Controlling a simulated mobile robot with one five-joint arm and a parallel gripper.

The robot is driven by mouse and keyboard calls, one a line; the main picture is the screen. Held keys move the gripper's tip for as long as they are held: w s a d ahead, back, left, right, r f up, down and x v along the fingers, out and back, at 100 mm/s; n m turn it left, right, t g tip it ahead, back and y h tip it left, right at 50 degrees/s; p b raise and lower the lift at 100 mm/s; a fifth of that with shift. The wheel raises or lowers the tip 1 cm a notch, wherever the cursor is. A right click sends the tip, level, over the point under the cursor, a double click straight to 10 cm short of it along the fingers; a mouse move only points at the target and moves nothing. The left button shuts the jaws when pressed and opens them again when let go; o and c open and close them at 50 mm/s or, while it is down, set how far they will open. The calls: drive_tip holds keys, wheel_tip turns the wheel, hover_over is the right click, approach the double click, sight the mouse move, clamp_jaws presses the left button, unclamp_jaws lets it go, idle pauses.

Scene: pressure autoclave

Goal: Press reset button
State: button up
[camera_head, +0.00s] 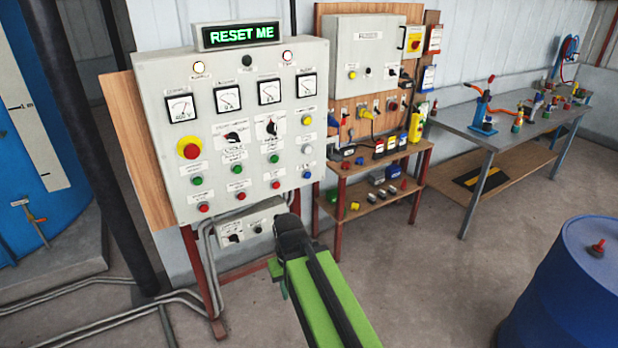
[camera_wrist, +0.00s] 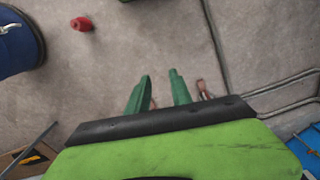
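A grey control panel (camera_head: 215,170) stands at left in the head view. A display (camera_head: 240,34) on its top reads "RESET ME" in green. The panel bears a red mushroom button on a yellow base (camera_head: 190,150), a yellow button (camera_head: 306,120), a white button (camera_head: 306,150), and several green and red buttons. Their labels are too small to read, so I cannot tell which one is reset. My gripper (camera_wrist: 159,76) shows two green fingers, apart and empty, above the floor in the wrist view. In the head view it is mostly hidden by my arm, low in front of the panel.
A small grey box (camera_head: 250,225) hangs below the panel. Pipes run along the floor at left, beside a dark post (camera_head: 105,170). A wooden shelf (camera_head: 385,195) with tools, a metal workbench (camera_head: 485,125) and a blue barrel (camera_head: 565,295) stand right. The floor between is open.

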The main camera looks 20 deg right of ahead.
clamp_jaws()
idle(1.2)
